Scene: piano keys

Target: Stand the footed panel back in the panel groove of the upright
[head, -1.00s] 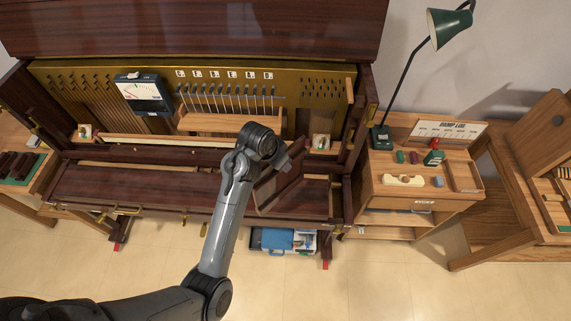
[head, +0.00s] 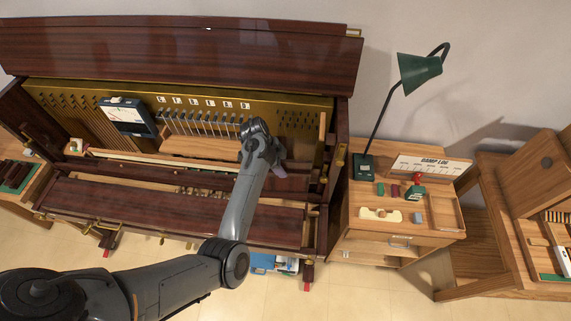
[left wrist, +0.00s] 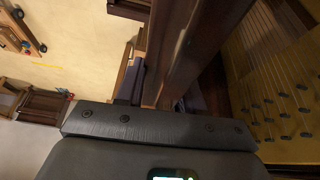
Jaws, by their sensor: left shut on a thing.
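My left gripper (head: 278,168) is over the right part of the upright piano (head: 180,50), in front of its strings and gold plate. It is shut on a reddish-brown wooden panel (left wrist: 185,55), which rises from the gripper in the left wrist view with its edge toward the camera. In the head view the panel is mostly hidden by my arm and hard to pick out. Its feet cannot be made out. The panel groove cannot be picked out for certain in either view. My right gripper is not in view.
The gold plate (left wrist: 275,85) lies close to the right of the panel. A meter (head: 125,114) stands at the piano's left. A wooden cabinet (head: 400,225) with a green lamp (head: 418,72) stands right of the piano.

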